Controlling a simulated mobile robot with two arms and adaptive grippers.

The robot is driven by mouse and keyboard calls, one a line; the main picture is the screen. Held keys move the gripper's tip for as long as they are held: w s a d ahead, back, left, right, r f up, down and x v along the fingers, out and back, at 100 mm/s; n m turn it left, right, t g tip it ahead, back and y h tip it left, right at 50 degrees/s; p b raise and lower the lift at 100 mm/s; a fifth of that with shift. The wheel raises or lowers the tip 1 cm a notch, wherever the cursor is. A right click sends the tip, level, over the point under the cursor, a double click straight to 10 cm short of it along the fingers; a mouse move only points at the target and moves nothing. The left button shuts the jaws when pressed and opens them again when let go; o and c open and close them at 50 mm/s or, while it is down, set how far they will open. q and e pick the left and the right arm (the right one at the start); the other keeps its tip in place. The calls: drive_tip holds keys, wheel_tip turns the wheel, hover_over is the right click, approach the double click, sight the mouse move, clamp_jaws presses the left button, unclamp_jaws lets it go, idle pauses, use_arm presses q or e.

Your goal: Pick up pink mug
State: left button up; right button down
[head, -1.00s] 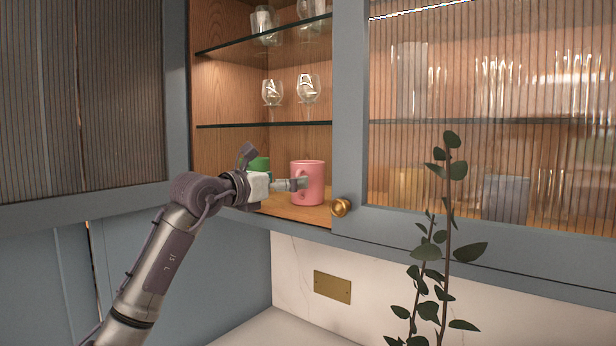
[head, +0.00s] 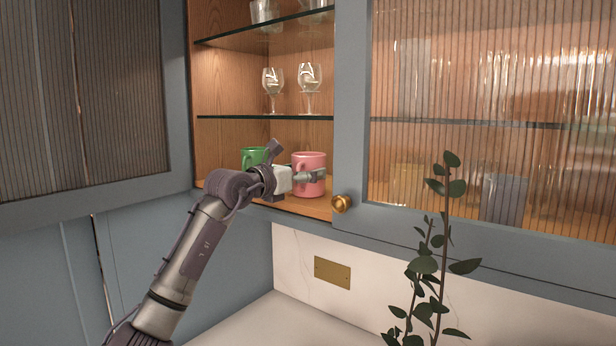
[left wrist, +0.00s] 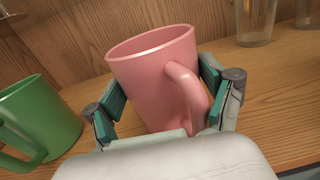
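The pink mug (head: 309,160) stands upright on the bottom wooden shelf of the open cabinet, near the door's knob side. My left gripper (head: 314,175) reaches in from the left, its fingers in front of and around the mug. In the left wrist view the pink mug (left wrist: 150,80) sits between the spread fingers of my left gripper (left wrist: 162,76), with its handle facing the palm. A narrow gap shows by the left finger; contact on the right finger cannot be told. My right gripper is not in view.
A green mug (head: 252,156) stands just left of the pink one and also shows in the left wrist view (left wrist: 40,118). Stemmed glasses (head: 309,78) stand on the glass shelf above. A fluted door with a brass knob (head: 341,204) borders the opening; a plant (head: 434,264) rises in front.

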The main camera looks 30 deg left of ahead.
use_arm(q)
drive_tip(key=c, duration=0.6)
drive_tip(key=shift+s+r+b, duration=0.2)
drive_tip(key=shift+r+b, duration=0.25)
drive_tip(key=shift+b, duration=0.25)
wheel_tip(320, 180, up, 6)
drive_tip(key=b, duration=0.1)
drive_tip(key=s+b, duration=0.2)
drive_tip(key=s, duration=0.4)
drive_tip(key=s+a+b, duration=0.1)
drive_tip(key=s+b, duration=0.2)
drive_tip(key=s, duration=0.4)
drive_tip(key=s+b, duration=0.2)
drive_tip(key=s, duration=0.4)
drive_tip(key=shift+s+a+r, duration=0.1)
drive_tip(key=shift+s+a, duration=0.2)
